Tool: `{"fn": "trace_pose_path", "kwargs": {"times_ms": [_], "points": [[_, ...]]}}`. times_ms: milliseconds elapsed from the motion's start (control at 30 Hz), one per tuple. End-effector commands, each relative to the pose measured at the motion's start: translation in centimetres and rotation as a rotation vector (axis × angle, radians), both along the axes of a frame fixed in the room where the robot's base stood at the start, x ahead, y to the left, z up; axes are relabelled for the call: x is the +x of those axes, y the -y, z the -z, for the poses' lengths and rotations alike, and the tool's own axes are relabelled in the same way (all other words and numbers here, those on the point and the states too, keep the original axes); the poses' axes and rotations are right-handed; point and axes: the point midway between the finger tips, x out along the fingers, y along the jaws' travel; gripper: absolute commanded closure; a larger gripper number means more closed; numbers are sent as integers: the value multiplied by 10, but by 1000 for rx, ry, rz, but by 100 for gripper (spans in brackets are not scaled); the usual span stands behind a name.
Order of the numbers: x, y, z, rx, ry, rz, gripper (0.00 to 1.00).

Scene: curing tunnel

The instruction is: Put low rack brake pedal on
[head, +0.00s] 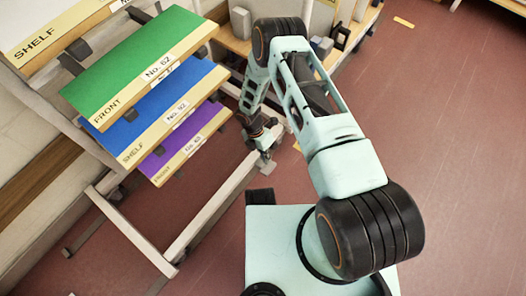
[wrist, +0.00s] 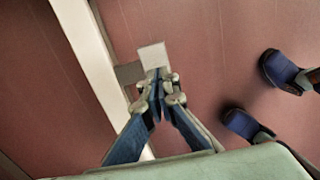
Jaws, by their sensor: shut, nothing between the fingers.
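The low rack (head: 185,245) stands at the left in the head view, a pale frame with sloping shelves. A small pale square plate (wrist: 152,55) shows just beyond my fingertips in the wrist view, beside the rack's pale bar; it looks like the brake pedal, but I cannot be sure. A grey part (wrist: 130,73) lies next to it. My gripper (wrist: 158,76) is shut and empty, pointing down at the plate; I cannot tell whether it touches. In the head view my gripper (head: 263,150) is low at the end of the rack's foot bar.
Green (head: 140,58), blue (head: 155,110) and purple (head: 188,148) shelves overhang left of my arm. A wooden bench (head: 235,42) with objects stands behind. Two dark blue rounded things (wrist: 279,68) (wrist: 241,123) lie at the right in the wrist view. Red floor (head: 455,130) is clear at right.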

Motion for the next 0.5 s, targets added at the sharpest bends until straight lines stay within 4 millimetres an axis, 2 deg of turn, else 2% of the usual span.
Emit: {"fn": "trace_pose_path", "kwargs": {"times_ms": [33, 200, 500], "points": [[-2, 2, 12, 0, 0, 0, 100], [-5, 6, 31, 0, 0, 2, 100], [-6, 8, 37, 0, 3, 3, 100]]}}
